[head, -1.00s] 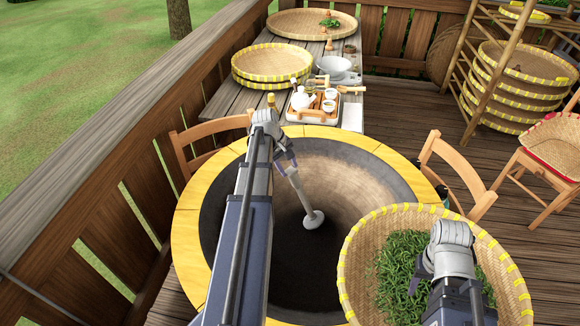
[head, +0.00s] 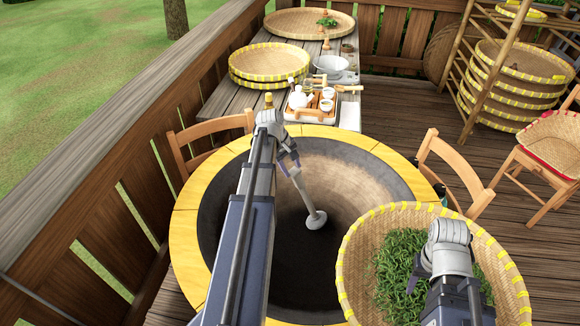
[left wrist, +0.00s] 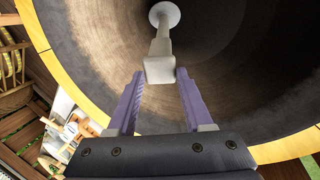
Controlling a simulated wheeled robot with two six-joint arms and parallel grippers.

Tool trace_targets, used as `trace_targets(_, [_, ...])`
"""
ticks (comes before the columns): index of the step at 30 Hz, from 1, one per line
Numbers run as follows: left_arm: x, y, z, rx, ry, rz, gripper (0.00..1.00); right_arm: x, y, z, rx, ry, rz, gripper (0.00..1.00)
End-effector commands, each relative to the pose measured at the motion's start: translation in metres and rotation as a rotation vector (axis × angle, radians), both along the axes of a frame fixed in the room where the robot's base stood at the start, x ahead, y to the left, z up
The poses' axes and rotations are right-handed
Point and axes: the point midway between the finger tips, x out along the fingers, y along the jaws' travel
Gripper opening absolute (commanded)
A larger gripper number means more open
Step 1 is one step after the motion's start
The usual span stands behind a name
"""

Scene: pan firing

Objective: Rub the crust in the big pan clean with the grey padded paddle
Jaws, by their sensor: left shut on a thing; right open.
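The big pan (head: 362,190) is a wide dark bowl with a yellow rim. Its far inner wall has a tan-brown tint, and its bottom is dark; I cannot tell where crust ends. My left gripper (head: 292,166) is over the pan, shut on the handle of the grey padded paddle (head: 316,219). The paddle slants down with its round pad at the pan's inner surface; contact is hard to judge. The left wrist view shows the paddle (left wrist: 160,68) between the purple fingers. My right gripper (head: 413,284) is open over the leaf basket, partly hidden by its wrist.
A woven basket (head: 352,258) of green leaves (head: 400,255) overlaps the pan's right front. Wooden chairs (head: 462,180) stand beside the pan. A table behind holds a tea tray (head: 310,112) and trays. A wooden railing (head: 110,140) runs along the left.

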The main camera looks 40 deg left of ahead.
Motion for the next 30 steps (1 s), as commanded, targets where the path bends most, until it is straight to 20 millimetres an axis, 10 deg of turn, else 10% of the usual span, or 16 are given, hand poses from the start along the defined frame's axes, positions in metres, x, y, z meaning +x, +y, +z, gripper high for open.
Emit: trace_targets(30, [-0.009, 0.017, 0.000, 0.003, 0.001, 0.000, 0.00, 0.000, 0.000, 0.001, 0.000, 0.000, 0.000, 0.50])
